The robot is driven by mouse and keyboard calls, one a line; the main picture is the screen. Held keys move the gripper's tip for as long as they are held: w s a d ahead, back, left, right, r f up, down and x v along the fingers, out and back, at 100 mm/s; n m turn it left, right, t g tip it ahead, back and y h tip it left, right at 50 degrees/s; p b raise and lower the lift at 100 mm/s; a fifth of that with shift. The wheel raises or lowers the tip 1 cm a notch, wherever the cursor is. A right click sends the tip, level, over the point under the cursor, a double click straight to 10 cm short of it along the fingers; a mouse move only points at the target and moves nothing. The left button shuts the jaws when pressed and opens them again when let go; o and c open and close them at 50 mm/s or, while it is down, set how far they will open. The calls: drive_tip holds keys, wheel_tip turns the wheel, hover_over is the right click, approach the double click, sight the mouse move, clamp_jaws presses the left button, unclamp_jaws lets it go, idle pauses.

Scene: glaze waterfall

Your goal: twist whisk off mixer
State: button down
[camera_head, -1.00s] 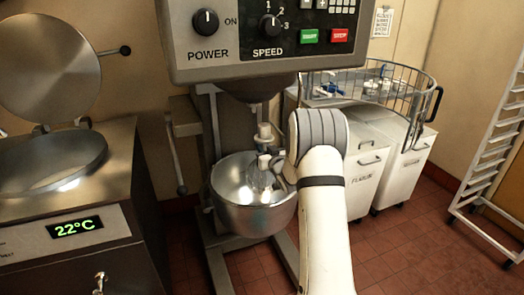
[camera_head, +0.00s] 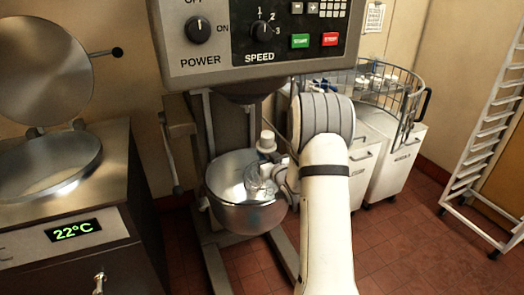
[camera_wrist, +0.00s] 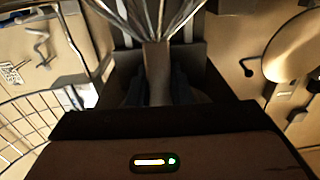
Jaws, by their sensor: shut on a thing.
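My gripper (camera_head: 282,178) is at the whisk's right side, mostly hidden behind my forearm. In the wrist view the whisk's wires fan out at the top edge, and its handle (camera_wrist: 157,72) runs down between the dark fingers of my gripper (camera_wrist: 158,92), which is shut on it.
A steel kettle with an open lid (camera_head: 38,70) stands at the left. A rack (camera_head: 485,150) is at the far right. Red floor is open at the lower right.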

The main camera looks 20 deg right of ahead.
drive_tip(key=s+r+p, duration=0.2)
drive_tip(key=s+p, duration=0.3)
drive_tip(key=s, duration=0.7)
drive_tip(key=shift+s+d+r+p, duration=0.15)
drive_tip(key=shift+r+p, duration=0.15)
drive_tip(key=shift+p, duration=0.1)
idle(0.7)
